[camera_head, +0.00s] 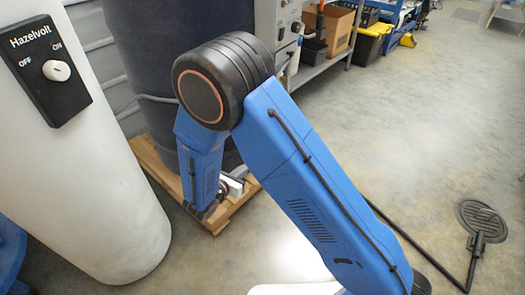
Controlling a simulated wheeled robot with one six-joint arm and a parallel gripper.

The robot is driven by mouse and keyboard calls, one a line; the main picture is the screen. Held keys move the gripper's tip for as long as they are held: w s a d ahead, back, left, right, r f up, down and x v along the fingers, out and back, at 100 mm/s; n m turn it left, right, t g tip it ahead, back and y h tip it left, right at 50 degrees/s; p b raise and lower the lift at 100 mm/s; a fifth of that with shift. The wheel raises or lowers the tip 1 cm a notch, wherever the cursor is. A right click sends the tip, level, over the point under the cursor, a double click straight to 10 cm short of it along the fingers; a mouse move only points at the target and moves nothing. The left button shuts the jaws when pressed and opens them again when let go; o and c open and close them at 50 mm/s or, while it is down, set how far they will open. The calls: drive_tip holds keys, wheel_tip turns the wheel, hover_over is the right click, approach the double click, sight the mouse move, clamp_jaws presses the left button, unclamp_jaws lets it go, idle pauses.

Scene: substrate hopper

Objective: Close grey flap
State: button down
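I cannot make out a grey flap in this view. A large dark grey drum (150,60) stands on a wooden pallet (150,160), partly behind my blue arm. My arm bends at the elbow and its forearm reaches down in front of the drum's base. The end of the arm, around my gripper (222,192), is low by the pallet and mostly hidden. A small white and dark part shows there beside the forearm, but I cannot tell what it is. The gripper's fingers are not clear, so I cannot see whether it is open or holds anything.
A white cylinder (85,190) with a black "Hazelvolt" ON/OFF switch panel (42,68) stands close at left. A round dark floor cover (481,215) lies at right. The floor at right is mostly clear.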

drive_tip(key=x, duration=1.3)
drive_tip(key=shift+w+d+r, duration=0.15)
drive_tip(key=shift+w+r, duration=0.05)
drive_tip(key=shift+r, duration=0.15)
drive_tip(key=shift+d, duration=0.1)
drive_tip(key=w+d, duration=0.4)
drive_tip(key=w, duration=0.2)
drive_tip(key=w+d+n+y, duration=0.1)
drive_tip(key=w+d, duration=0.3)
drive_tip(key=w, duration=0.2)
drive_tip(key=shift+w+t+y, duration=0.3)
drive_tip(key=shift+t, duration=0.1)
idle(0.6)
drive_tip(key=shift+w+d+n, duration=0.1)
drive_tip(key=shift+w+n, duration=0.1)
drive_tip(key=shift+n, duration=0.1)
